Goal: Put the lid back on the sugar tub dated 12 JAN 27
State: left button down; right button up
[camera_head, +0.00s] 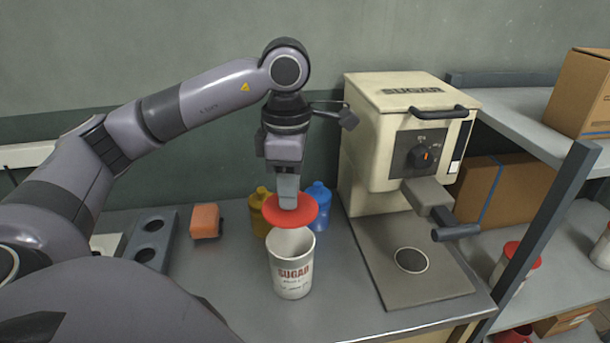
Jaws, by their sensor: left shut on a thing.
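A white sugar tub (292,272) stands upright and uncovered on the metal counter. It bears the word SUGAR; the smaller print below is too small to read, so I cannot tell its date. My left gripper (288,200) points down and is shut on a red lid (275,216). The lid is tilted slightly and is just above and behind the tub's open mouth in the picture. I cannot tell whether lid and rim touch. My right gripper is not in view.
The cream sugar press (385,150) stands right of the tub. A yellow bottle (258,212) and a blue bottle (319,203) stand behind it. An orange block (205,221) and a grey holder (152,240) are left. A red-lidded tub (512,262) is on the right shelf.

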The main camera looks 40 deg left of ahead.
aim_at(289, 215)
pick_arm(q)
jog(key=shift+s+f, duration=0.1)
jog(key=shift+f, duration=0.15)
jog(key=shift+f+b, duration=0.25)
jog(key=shift+b, duration=0.2)
notch_tip(289, 215, down, 5)
jog(key=b, duration=0.3)
jog(key=shift+r+b, duration=0.15)
jog(key=shift+b, duration=0.2)
jog(key=shift+f, duration=0.3)
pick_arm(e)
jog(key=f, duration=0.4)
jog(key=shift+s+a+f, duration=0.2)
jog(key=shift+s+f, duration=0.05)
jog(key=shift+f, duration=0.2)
pick_arm(q)
jog(key=shift+f+b, duration=0.2)
jog(key=shift+b, duration=0.3)
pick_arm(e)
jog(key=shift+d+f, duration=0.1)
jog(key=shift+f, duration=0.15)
